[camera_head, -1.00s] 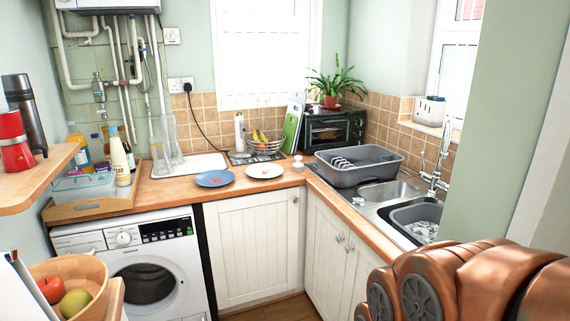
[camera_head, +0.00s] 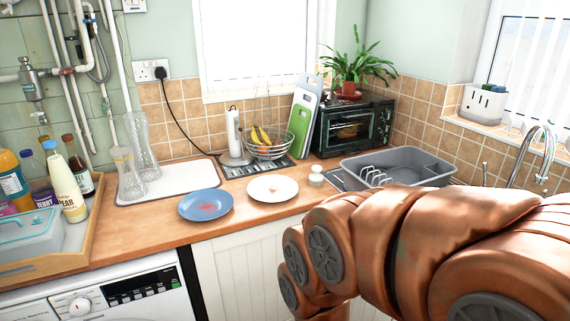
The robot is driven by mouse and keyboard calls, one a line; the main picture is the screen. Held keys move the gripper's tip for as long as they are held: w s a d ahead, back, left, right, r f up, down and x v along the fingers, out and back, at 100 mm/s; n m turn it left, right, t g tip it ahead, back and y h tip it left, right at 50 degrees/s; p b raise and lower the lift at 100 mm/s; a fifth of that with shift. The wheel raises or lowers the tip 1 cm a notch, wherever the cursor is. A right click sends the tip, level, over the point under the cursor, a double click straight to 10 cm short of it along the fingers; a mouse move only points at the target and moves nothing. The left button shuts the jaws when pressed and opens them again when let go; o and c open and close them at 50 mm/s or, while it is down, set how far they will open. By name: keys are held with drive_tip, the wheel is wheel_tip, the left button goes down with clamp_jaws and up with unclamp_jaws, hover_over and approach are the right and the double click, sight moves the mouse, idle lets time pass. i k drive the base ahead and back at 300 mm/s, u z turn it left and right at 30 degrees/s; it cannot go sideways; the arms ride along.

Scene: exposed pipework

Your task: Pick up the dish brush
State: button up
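I cannot make out a dish brush in this view. A white caddy (camera_head: 483,105) stands on the window sill at the right, with dark items in its top that are too small to identify. A grey dish rack (camera_head: 395,170) stands by the sink, partly behind my copper-coloured arm. The curved chrome tap (camera_head: 527,150) rises behind my arm, which hides the sink basin. My gripper is outside the view; only my arm links show at the lower right.
A blue plate (camera_head: 206,205) and a white plate (camera_head: 272,188) lie on the wooden counter (camera_head: 145,228). A fruit basket (camera_head: 268,147), a black toaster oven (camera_head: 353,130) and a potted plant (camera_head: 349,70) stand at the back. Bottles fill a wooden tray (camera_head: 88,232) at the left.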

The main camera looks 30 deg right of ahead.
sight(316, 179)
drive_tip(key=z, duration=0.05)
drive_tip(key=i, duration=1.65)
drive_tip(key=z, duration=0.15)
